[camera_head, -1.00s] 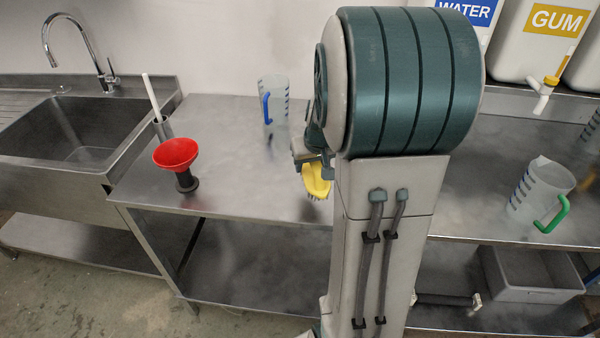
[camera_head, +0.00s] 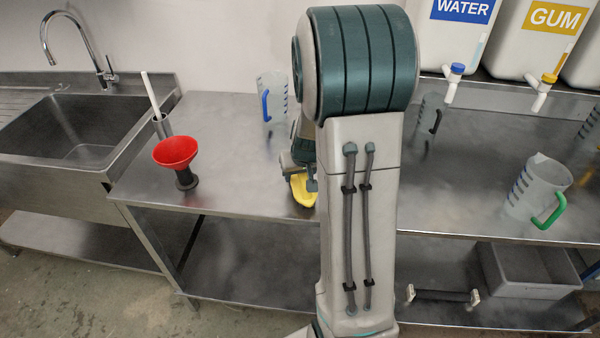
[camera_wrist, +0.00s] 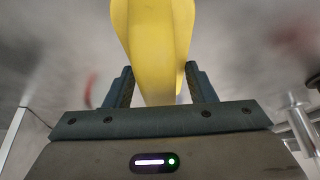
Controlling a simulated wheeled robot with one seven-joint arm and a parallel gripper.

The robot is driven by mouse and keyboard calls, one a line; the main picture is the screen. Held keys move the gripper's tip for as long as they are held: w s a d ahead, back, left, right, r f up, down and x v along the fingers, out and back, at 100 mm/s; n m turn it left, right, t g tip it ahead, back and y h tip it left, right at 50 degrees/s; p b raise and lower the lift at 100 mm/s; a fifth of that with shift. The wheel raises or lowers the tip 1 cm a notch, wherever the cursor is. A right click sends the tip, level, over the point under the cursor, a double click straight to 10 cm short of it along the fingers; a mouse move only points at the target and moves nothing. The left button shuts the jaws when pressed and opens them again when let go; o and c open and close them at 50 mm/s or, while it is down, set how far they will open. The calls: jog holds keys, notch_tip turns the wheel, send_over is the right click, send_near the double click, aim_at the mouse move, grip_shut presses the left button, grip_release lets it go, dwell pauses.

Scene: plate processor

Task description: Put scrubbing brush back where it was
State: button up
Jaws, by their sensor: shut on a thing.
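The yellow scrubbing brush (camera_head: 303,190) is at the front edge of the steel table, partly hidden behind my arm. My gripper (camera_head: 300,168) is above it and shut on it. In the wrist view the yellow brush (camera_wrist: 153,45) stands up between the two dark fingers of my gripper (camera_wrist: 153,88). Its far end runs out of the top of the picture. Whether the brush touches the table cannot be told.
On the steel table (camera_head: 232,185), a red funnel (camera_head: 176,152) stands on a dark holder at left. A blue-handled jug (camera_head: 272,98) is at the back, a dark-handled jug (camera_head: 430,112) behind my arm, and a green-handled jug (camera_head: 538,190) at right. A sink (camera_head: 75,130) is at far left.

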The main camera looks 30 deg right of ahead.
jog(key=o, duration=0.9)
jog(key=shift+r, duration=0.4)
jog(key=v, duration=1.1)
jog(key=shift+a, duration=0.1)
jog(key=shift+s+a+r, duration=0.15)
jog(key=shift+s+r, duration=0.05)
jog(key=s+a, duration=0.4)
jog(key=s, duration=0.1)
jog(key=s+a+r+n+g, duration=0.1)
jog(key=s+a, duration=0.3)
jog(key=s, duration=0.2)
jog(key=s+a+r+n, duration=0.1)
jog(key=s+a, duration=0.4)
jog(key=shift+s+g+y, duration=0.2)
jog(key=shift+g+y, duration=0.1)
jog(key=shift+y, duration=0.1)
